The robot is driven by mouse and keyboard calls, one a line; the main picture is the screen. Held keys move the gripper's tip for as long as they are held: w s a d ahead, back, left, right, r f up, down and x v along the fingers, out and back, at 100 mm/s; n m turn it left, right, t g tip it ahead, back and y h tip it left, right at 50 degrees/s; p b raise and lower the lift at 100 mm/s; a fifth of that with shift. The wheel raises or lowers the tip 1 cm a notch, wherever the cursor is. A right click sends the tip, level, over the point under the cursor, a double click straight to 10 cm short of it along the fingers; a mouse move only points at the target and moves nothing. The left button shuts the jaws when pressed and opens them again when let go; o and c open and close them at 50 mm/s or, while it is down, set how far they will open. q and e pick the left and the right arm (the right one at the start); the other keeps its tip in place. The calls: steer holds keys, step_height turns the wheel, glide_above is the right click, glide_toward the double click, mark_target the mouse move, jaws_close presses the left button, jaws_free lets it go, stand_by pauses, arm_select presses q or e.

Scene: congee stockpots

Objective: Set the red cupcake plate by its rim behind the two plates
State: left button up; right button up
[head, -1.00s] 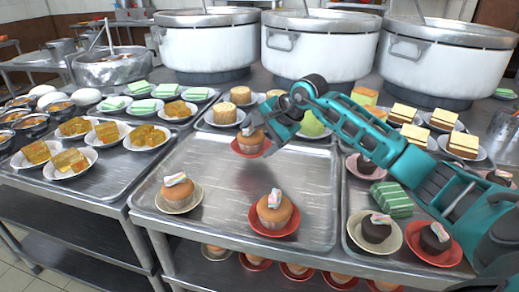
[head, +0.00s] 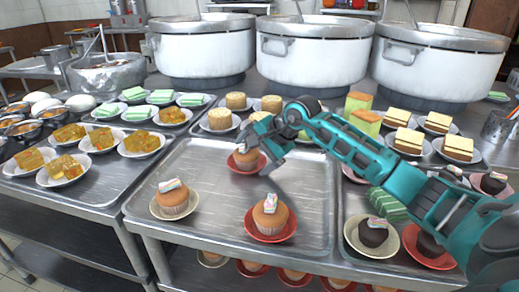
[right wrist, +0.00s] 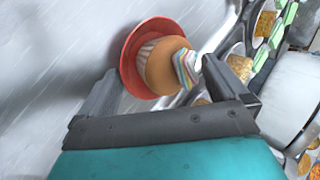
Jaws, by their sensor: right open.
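A red plate (head: 238,164) with a cupcake (head: 247,158) is at the back of the large metal tray (head: 205,235), behind the two plates in front. It appears to rest on the tray. Those two are a cream plate (head: 165,211) and a red plate (head: 262,236), each bearing a cupcake with a striped topping. My right gripper (head: 262,150) is open, just to the right of the rear plate and partly over it. In the right wrist view, the plate's red rim (right wrist: 131,45) and cupcake (right wrist: 165,65) show just beyond the spread fingers. My left gripper is not in view.
Small yellow cakes (head: 220,119) stand on plates behind the tray. The right tray holds dark cupcakes (head: 373,232) and a green striped cake (head: 388,204). Large white pots (head: 313,52) line the back. The tray's middle is bare.

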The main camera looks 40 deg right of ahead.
steer(key=v, duration=1.2)
stand_by(0.3)
